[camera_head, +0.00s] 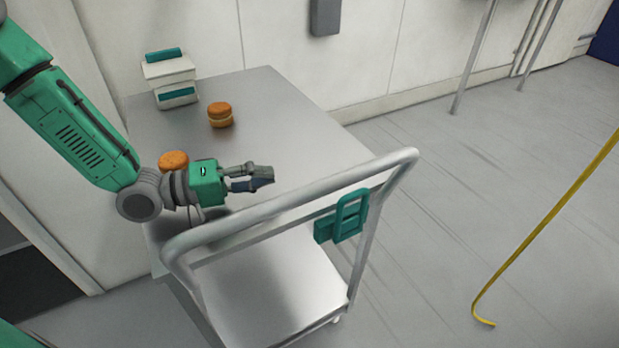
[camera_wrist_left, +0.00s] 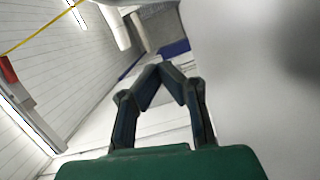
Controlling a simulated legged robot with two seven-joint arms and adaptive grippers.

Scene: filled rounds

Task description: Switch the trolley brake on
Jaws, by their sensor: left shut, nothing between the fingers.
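The trolley (camera_head: 290,212) is a metal cart with a tubular push handle at its near side. A green brake lever (camera_head: 350,216) with a loop-shaped grip is mounted under the handle bar, on the right side; the loop stands upright. My left gripper (camera_head: 268,176) is shut and empty. It appears above the table top, behind the handle bar and to the left of the brake lever, apart from it. In the left wrist view the fingertips (camera_wrist_left: 160,70) meet, with nothing between them. The brake lever is not clearly visible in that view. My right gripper is not in view.
Open floor lies to the right, with a yellow line (camera_head: 545,220).

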